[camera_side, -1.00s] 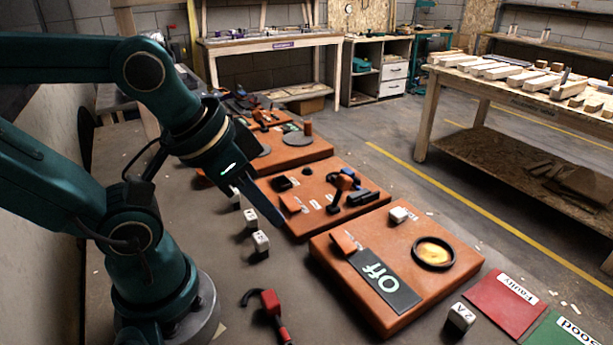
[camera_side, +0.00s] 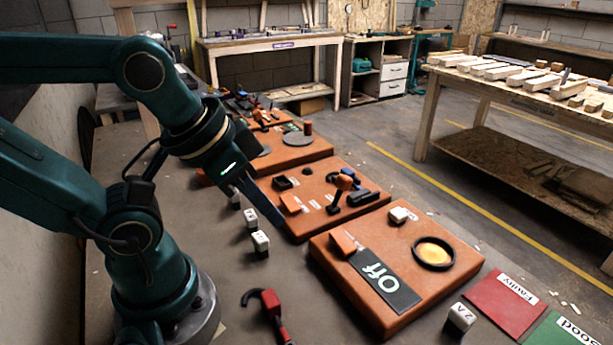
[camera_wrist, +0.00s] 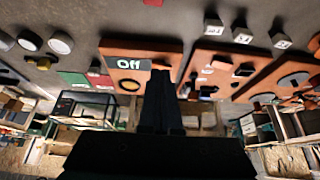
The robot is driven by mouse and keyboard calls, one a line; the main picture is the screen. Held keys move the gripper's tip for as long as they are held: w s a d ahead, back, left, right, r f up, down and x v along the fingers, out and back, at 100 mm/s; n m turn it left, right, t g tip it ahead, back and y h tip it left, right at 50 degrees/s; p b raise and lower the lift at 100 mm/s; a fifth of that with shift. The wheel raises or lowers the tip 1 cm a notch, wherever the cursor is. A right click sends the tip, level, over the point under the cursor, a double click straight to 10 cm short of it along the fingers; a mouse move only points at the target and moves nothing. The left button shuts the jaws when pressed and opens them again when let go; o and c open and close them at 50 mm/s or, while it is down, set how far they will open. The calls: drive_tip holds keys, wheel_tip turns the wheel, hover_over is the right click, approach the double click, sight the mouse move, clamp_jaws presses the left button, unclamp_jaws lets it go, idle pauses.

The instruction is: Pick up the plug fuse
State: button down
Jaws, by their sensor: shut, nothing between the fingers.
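Small white blocks with dark markings look like plug fuses. One marked "2A" (camera_side: 460,317) stands near the front right in the side view. Several more stand in a row left of the orange boards, including a middle one (camera_side: 251,218) and a nearer one (camera_side: 261,244). Three white blocks show at the top right of the wrist view, one of them here (camera_wrist: 242,35). Another white piece (camera_side: 399,215) sits on the nearest board. My gripper (camera_side: 283,231) is shut and empty, pointing down near the middle board; it also shows in the wrist view (camera_wrist: 161,76).
The nearest orange board (camera_side: 335,285) carries an "Off" plate (camera_side: 383,281) and a black ring with a yellow centre (camera_side: 434,253). A red mat (camera_side: 495,303) and green mat (camera_side: 545,330) lie at the right. A red hooked tool (camera_side: 270,305) lies in front.

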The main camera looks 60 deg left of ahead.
idle(0.4)
drive_tip(key=shift+c, duration=1.8)
unclamp_jaws()
